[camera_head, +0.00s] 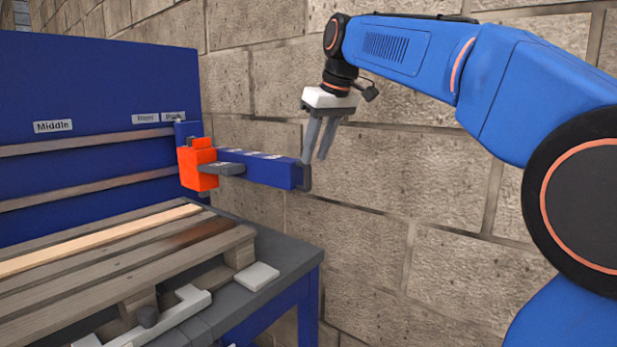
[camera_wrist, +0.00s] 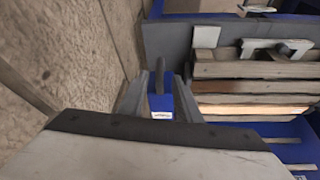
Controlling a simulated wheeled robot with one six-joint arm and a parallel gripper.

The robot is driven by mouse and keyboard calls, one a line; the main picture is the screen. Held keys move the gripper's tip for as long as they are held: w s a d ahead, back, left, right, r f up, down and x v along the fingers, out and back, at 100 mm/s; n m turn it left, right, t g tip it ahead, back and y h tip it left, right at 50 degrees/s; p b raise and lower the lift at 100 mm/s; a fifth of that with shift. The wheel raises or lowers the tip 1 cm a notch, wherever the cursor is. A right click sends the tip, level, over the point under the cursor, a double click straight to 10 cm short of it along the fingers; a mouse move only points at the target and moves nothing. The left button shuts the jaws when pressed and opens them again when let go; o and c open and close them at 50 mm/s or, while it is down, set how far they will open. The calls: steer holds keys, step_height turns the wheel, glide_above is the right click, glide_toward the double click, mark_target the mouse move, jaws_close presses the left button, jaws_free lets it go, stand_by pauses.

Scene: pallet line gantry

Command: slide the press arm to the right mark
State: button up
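The press arm (camera_head: 262,168) is a blue horizontal bar reaching out from an orange carriage (camera_head: 198,168) on the rails, close to the right end of the blue back panel. A dark grey handle (camera_head: 305,178) is at its outer end. My gripper (camera_head: 313,160) points down near that end, its two fingers apart. In the wrist view my gripper (camera_wrist: 160,92) has a finger on each side of the blue press arm (camera_wrist: 161,106); whether either touches is unclear. Two small white labels (camera_head: 173,116) sit on the panel's right side, just left of and above the carriage; their text is too blurred to read surely.
A "Middle" label (camera_head: 53,126) is farther left on the panel. A wooden pallet (camera_head: 100,255) lies on the grey bench (camera_head: 285,258) below, with pale grey fittings (camera_head: 257,277) at its front. A stone block wall (camera_head: 400,200) closes off the back and right.

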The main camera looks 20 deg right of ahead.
mark_target(310, 170)
steer(key=x, duration=0.7)
steer(key=shift+w+f, duration=0.15)
steer(key=shift+f, duration=0.15)
steer(key=shift+c, duration=0.7)
jaws_close()
